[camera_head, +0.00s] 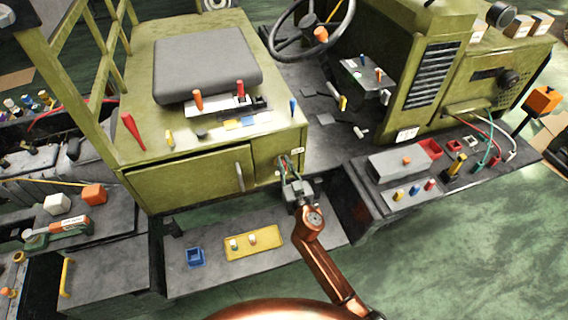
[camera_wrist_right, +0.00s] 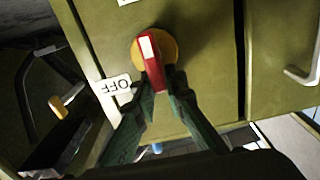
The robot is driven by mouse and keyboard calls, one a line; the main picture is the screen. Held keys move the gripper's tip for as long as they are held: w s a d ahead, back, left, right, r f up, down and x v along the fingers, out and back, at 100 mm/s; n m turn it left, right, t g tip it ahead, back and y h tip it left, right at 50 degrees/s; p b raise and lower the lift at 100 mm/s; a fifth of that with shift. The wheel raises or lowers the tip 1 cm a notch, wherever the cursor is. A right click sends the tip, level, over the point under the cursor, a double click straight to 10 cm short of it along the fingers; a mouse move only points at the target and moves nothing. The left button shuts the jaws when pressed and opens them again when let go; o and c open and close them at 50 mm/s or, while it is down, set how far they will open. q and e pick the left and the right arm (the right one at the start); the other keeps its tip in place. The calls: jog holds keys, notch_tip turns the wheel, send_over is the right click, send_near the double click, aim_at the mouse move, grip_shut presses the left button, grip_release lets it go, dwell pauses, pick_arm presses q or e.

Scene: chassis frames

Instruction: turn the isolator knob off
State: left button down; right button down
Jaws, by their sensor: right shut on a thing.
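The isolator knob (camera_wrist_right: 152,60) shows in the right wrist view as a red bar with a pale face on a round yellow plate (camera_wrist_right: 171,50), on an olive panel (camera_wrist_right: 212,60). A white OFF label (camera_wrist_right: 112,84) sits beside it, lower left; the bar does not point straight at it. My right gripper (camera_wrist_right: 161,84) has a dark green finger on either side of the bar's near end and is shut on it. In the head view my right gripper (camera_head: 288,170) is at the olive cabinet's front, hiding most of the knob. My left gripper is not in view.
In the head view a drawer handle (camera_head: 240,177) is left of my right gripper. Below lies a grey step with a yellow tray (camera_head: 254,243) and a blue bin (camera_head: 195,257). A grey side box (camera_head: 400,163) stands to the right. Green floor is open at lower right.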

aim_at(274, 162)
jog(key=shift+a+n, duration=0.1)
jog(key=shift+n, duration=0.2)
jog(key=n, duration=0.4)
jog(key=a+f+n+b, duration=0.1)
jog(key=n, duration=0.3)
jog(key=s+a+n, duration=0.1)
jog(key=n, duration=0.3)
jog(key=shift+a+f+n+b, duration=0.15)
jog(key=shift+f+n+b, duration=0.15)
jog(key=shift+f+b, duration=0.1)
jog(key=n, duration=0.2)
jog(key=f+n, duration=0.1)
jog(key=n, duration=0.1)
jog(key=shift+a+n, duration=0.1)
jog(key=shift+n, duration=0.2)
dwell(0.4)
jog(key=c, duration=2)
grip_release()
jog(key=shift+o, duration=0.2)
